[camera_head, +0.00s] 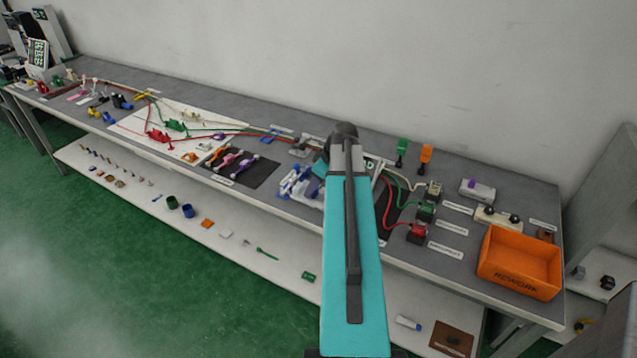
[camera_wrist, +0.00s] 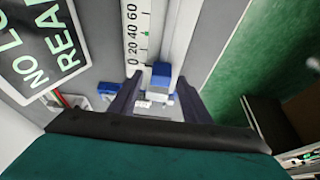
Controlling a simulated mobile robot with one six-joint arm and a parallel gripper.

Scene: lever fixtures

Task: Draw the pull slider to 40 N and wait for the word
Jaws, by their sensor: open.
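A blue block (camera_wrist: 161,70), which looks like the slider's handle, shows between my fingers in the wrist view, with more blue and white parts just below it. A white scale (camera_wrist: 136,35) marked 0, 20, 40 and 60 runs up from there. My gripper (camera_wrist: 160,78) is open, a finger on each side of the blue block. I cannot tell whether either finger touches it. In the head view my arm hides the gripper and the slider.
A sign (camera_wrist: 40,45) with partly cut-off lettering lies left of the scale. Blue and white parts (camera_head: 297,183) stand left of my arm on the bench. An orange REWORK bin (camera_head: 519,262) and several wired connectors stand to the right. A lower shelf (camera_head: 225,220) holds small parts.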

